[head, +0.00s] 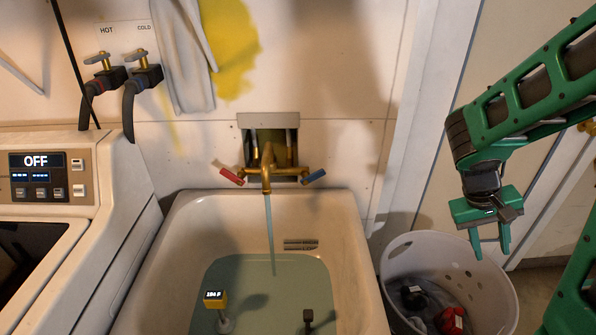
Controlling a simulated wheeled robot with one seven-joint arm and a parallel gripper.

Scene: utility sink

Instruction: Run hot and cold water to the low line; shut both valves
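The utility sink (345,235) holds greenish water (285,280). A brass faucet (266,170) is on the wall behind it, and a stream of water (270,230) runs from its spout into the sink. Its red handle (230,175) angles out on the left and its blue handle (314,176) on the right. Dark marks (300,244) show on the sink's back wall, just above the water's far edge. A yellow thermometer (214,299) in the water has a small display, too small to read surely. My green gripper (491,256) is open and empty, right of the sink, above a basket.
A white laundry basket (405,262) with dark and red items stands right of the sink. A washer (115,200) reading OFF stands left. Wall valves labelled HOT (98,59) and COLD (138,59) feed black hoses. A grey cloth (182,60) hangs beside them.

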